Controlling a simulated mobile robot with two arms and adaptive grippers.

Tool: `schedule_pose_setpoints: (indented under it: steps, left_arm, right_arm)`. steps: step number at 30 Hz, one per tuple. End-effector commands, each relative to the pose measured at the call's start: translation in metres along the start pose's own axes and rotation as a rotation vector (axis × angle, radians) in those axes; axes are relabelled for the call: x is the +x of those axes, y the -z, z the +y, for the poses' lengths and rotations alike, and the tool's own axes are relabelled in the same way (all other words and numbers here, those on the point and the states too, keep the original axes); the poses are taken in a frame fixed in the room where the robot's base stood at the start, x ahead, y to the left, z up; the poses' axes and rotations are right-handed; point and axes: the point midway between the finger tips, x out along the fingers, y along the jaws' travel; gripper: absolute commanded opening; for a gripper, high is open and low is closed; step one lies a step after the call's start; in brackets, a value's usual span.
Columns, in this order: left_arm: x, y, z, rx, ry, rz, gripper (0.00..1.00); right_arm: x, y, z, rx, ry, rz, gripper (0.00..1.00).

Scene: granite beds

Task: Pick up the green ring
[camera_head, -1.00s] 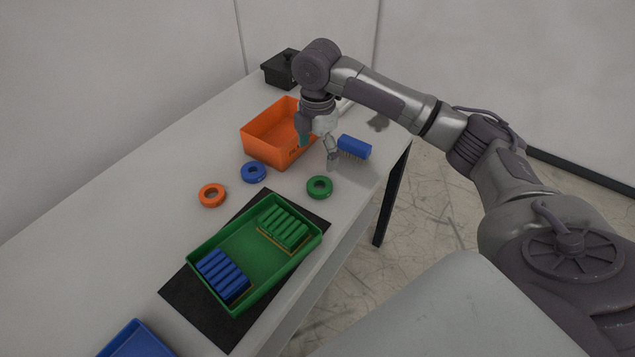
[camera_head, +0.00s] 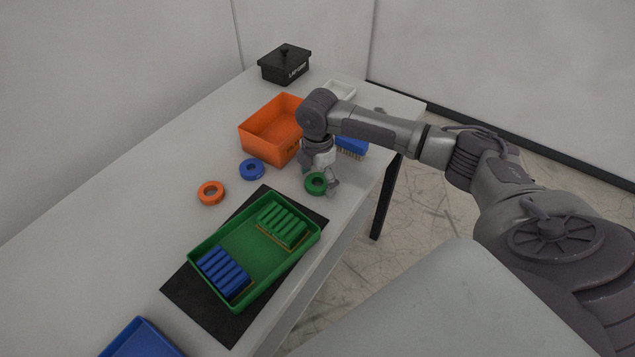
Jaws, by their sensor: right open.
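The green ring (camera_head: 315,184) lies flat on the grey table, between the orange bin and the green tray. My right gripper (camera_head: 322,181) is low over it and open, with one finger at the ring's right side. The other finger is mostly hidden behind the wrist and ring, so I cannot tell whether the fingers touch the ring. My left gripper is not in view.
An orange bin (camera_head: 247,141) stands behind the ring, with a blue brush (camera_head: 352,146) to the right. A blue ring (camera_head: 252,169) and an orange ring (camera_head: 211,193) lie left. A green tray (camera_head: 262,281) sits on a black mat (camera_head: 211,314) in front.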

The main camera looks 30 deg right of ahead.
Motion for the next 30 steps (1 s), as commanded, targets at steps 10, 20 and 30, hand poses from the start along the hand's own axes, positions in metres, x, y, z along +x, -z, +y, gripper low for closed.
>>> schedule_pose_setpoints:
  steps: [10, 20, 30]
  left_arm:
    - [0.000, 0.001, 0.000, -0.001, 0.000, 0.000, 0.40]
    - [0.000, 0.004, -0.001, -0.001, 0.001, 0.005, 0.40]
    - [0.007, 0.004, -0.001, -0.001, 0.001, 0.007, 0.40]
  right_arm:
    - [-0.001, 0.000, 0.000, 0.000, -0.001, 0.000, 0.41]
    - [-0.001, 0.000, 0.001, 0.000, -0.001, 0.000, 0.22]
    - [-0.029, 0.000, 0.002, 0.000, -0.006, 0.000, 0.22]
